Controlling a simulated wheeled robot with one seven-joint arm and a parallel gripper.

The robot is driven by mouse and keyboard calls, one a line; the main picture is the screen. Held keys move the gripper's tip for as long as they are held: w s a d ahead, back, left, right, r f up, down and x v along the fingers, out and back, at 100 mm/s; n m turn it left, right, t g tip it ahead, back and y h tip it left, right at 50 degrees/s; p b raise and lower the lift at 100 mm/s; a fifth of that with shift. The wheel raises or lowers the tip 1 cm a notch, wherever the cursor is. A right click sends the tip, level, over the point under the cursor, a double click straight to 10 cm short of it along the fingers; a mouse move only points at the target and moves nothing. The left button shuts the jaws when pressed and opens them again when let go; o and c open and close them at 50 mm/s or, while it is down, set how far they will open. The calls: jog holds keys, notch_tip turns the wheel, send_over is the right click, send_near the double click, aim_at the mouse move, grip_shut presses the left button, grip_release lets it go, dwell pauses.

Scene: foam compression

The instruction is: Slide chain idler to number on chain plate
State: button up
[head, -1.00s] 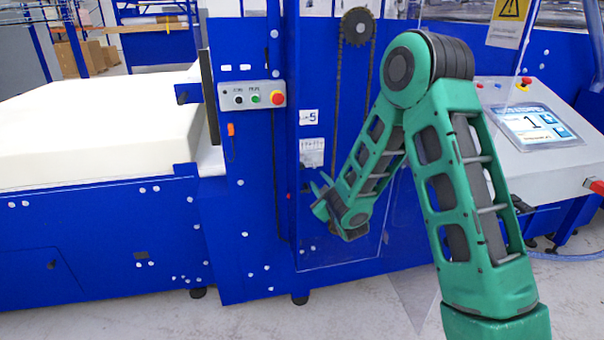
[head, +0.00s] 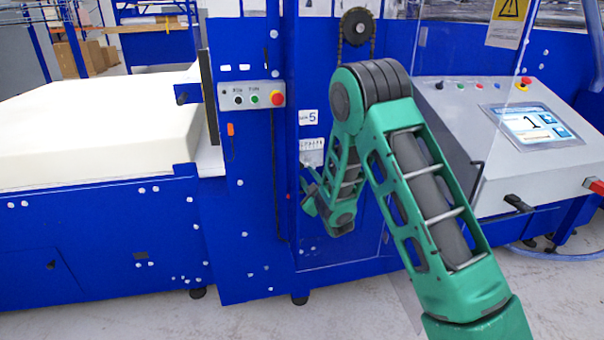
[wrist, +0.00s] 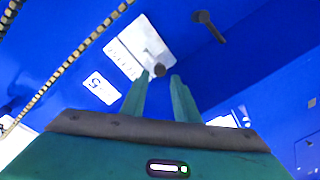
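The chain plate (head: 312,145) is a white numbered scale on the blue machine front, below a label with a 5 (head: 309,117). A dark round knob (wrist: 159,70), apparently the chain idler, stands out by the plate's lower edge. My gripper (wrist: 163,78) is open, with its two fingertips apart and the knob showing just beyond the gap. I cannot tell whether they touch. In the head view my gripper (head: 308,192) is below the plate, partly hidden by my arm.
A chain (wrist: 62,70) runs along the left of the wrist view; its sprocket (head: 357,26) is above. A dark rod (wrist: 209,26) juts from the panel. Left are a button box (head: 252,95) and white foam (head: 95,135); right is a console (head: 490,180).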

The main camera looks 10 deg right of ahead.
aim_at(301, 167)
jog(key=shift+w+a, duration=0.15)
jog(key=shift+w, duration=1.1)
jog(key=shift+w+a, duration=0.1)
jog(key=shift+w, duration=1.15)
grip_shut()
